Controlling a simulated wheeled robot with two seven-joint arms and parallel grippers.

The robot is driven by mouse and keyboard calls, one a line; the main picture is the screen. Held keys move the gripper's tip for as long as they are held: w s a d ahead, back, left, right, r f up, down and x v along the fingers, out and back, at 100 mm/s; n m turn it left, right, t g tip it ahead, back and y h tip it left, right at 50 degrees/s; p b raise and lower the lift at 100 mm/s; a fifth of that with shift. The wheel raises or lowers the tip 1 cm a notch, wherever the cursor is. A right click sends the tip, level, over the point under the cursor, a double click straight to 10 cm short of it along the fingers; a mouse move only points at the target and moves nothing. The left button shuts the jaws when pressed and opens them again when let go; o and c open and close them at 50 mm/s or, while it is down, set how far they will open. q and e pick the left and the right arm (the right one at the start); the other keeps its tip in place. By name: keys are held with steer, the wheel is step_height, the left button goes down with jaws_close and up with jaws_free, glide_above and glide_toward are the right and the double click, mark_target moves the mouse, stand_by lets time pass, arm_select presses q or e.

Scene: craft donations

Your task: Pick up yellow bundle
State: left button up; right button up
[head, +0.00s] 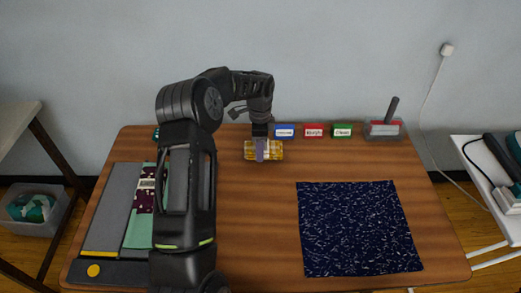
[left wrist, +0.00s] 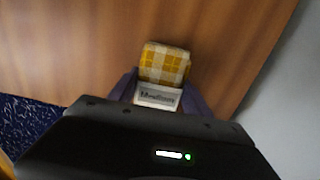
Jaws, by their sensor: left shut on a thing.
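The yellow bundle (head: 275,150) is a small yellow and white checked roll of cloth near the back middle of the table. In the left wrist view the yellow bundle (left wrist: 164,62) shows a printed white label (left wrist: 158,96) close to my gripper. My left gripper (head: 261,150) reaches down over it, with purple fingers on either side. In the left wrist view my left gripper (left wrist: 160,92) is shut on the bundle. I cannot tell whether the bundle touches the table. My right gripper is not in view.
Blue (head: 285,131), red (head: 313,131) and green (head: 342,131) labelled blocks stand along the table's back edge. A dark blue speckled cloth (head: 360,228) lies front right. A paper trimmer (head: 104,235) with fabric is at left.

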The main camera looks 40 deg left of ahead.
arm_select(q)
step_height(320, 180, up, 9)
steer(key=shift+f+b, duration=0.1)
steer(key=shift+b, duration=0.35)
stand_by(0.3)
